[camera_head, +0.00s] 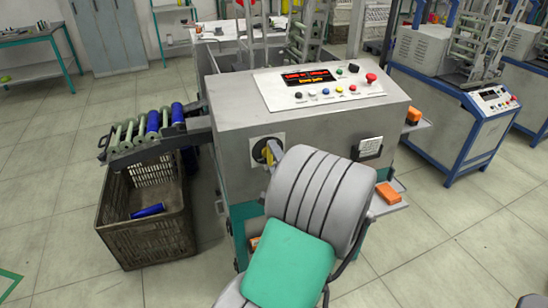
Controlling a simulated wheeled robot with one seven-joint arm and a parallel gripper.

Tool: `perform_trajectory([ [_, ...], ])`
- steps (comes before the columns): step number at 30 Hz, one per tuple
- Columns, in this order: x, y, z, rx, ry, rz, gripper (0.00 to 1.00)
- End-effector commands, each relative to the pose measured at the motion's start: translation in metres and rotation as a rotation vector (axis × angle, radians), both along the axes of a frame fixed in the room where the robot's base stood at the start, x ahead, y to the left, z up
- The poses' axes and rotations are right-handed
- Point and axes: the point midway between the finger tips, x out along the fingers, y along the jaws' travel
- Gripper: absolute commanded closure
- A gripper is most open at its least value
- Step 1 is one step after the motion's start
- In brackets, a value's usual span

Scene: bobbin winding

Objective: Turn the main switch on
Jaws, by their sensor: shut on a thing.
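The main switch (259,150) is a dark round knob on a light plate on the front face of the grey winding machine (232,136). The end of my gripper (271,157) reaches the switch from the right and is shut on it. My grey and green arm covers most of the gripper and the lower right of the switch, so the knob's exact angle cannot be read.
The machine's top panel (320,86) has a lit red display, coloured buttons and a red mushroom button (371,77). A dark crate (150,246) with a blue bobbin (148,211) stands at left, under a bobbin chute (146,153). Orange blocks lie on side shelves at right.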

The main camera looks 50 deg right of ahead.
Motion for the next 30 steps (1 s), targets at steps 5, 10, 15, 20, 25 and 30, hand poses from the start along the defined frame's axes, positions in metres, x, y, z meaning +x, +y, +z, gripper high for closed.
perform_trajectory([
  [5, 0.0002, 0.0005, -0.0005, 0.023, -0.016, 0.001, 0.68],
  [10, 0.0001, 0.0005, -0.0007, 0.029, -0.020, 0.001, 0.68],
  [15, 0.0001, 0.0005, -0.0008, 0.029, -0.020, 0.001, 0.68],
  [20, 0.0001, 0.0004, -0.0007, 0.028, -0.019, 0.001, 0.19],
  [25, 0.0000, 0.0003, -0.0012, 0.028, -0.018, 0.000, 0.05],
  [30, -0.0002, 0.0004, -0.0025, 0.028, -0.015, 0.000, 0.05],
])
